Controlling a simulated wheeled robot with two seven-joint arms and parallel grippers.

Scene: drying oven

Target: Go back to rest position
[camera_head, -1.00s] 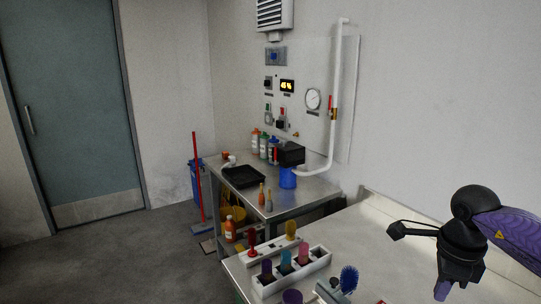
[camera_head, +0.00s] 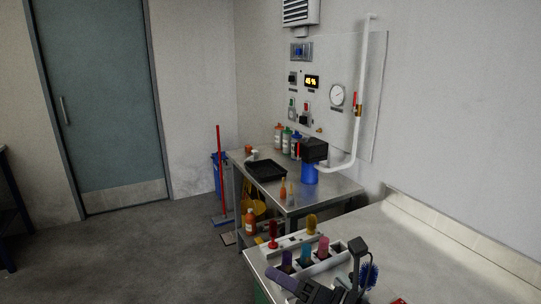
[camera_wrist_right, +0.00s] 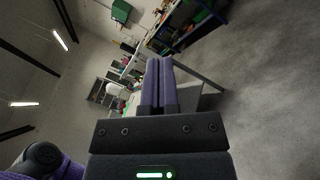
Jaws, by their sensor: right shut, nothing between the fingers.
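My right gripper (camera_head: 276,273) shows at the bottom middle of the head view, with purple fingers pointing left and a dark body partly cut off by the lower edge. In the right wrist view its two purple fingers (camera_wrist_right: 159,62) lie side by side, shut and empty. In the head view the gripper overlaps the near part of the white rack (camera_head: 318,266) on the near bench, so part of the rack is hidden. I cannot tell whether they touch. My left gripper is in neither view.
The near steel bench (camera_head: 420,262) is mostly bare to the right. Behind is a side table (camera_head: 325,194) with a black tray (camera_head: 266,171) and bottles. Open floor (camera_head: 150,255) lies to the left.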

